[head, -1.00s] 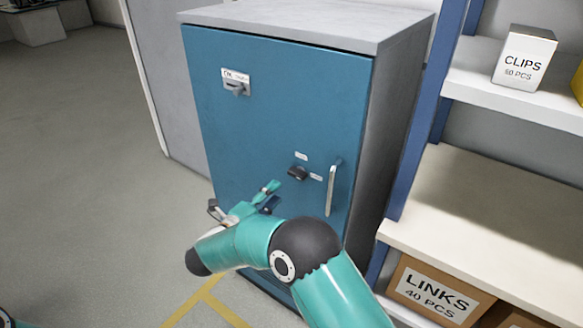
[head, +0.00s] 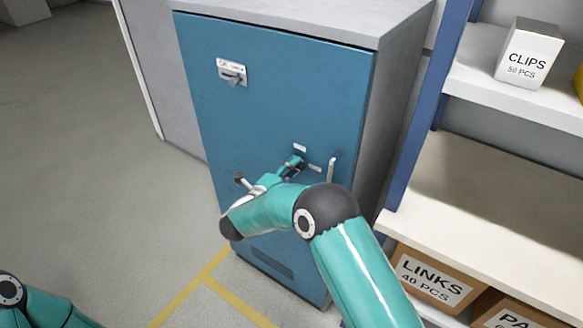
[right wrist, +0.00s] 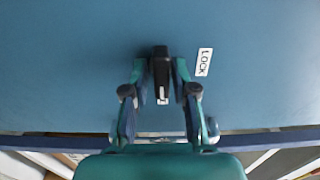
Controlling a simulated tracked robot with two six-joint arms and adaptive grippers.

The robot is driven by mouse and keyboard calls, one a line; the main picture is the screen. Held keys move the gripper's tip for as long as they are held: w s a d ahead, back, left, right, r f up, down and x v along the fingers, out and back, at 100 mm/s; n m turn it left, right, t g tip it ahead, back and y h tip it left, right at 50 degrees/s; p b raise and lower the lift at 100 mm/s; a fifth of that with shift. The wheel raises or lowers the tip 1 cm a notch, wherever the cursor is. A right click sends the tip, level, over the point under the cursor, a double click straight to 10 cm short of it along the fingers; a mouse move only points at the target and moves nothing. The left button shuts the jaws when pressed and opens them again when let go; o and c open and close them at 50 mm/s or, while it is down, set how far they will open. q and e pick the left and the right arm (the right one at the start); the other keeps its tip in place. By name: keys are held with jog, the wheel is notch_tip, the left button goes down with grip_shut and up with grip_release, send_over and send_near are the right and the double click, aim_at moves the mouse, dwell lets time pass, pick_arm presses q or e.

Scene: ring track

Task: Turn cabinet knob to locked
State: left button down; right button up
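The blue cabinet (head: 290,75) stands ahead with its door shut. Its black knob (right wrist: 161,66) lies between the fingertips of my right gripper (right wrist: 160,72), which has one finger on each side. The fingers look open around it, with narrow gaps; contact is not clear. A pale mark on the knob points down in the right wrist view, away from the LOCK label (right wrist: 204,62) to its right. In the head view my right gripper (head: 292,163) largely hides the knob, between two small white labels. My left gripper is out of view; only part of its arm shows at bottom left.
A vertical door handle (head: 331,170) is just right of my right gripper. A labelled latch (head: 231,73) sits at the door's upper left. Shelves with a CLIPS box (head: 529,52) and a LINKS box (head: 432,280) stand at right. The floor at left is clear.

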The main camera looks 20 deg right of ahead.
grip_shut()
jog(key=shift+f+n+b, duration=0.1)
jog(key=shift+n+b, duration=0.2)
jog(key=n, duration=1.7)
jog(key=shift+s+b, duration=0.15)
jog(key=shift+b, duration=0.15)
jog(key=shift+f+n, duration=0.1)
jog(key=shift+n, duration=0.2)
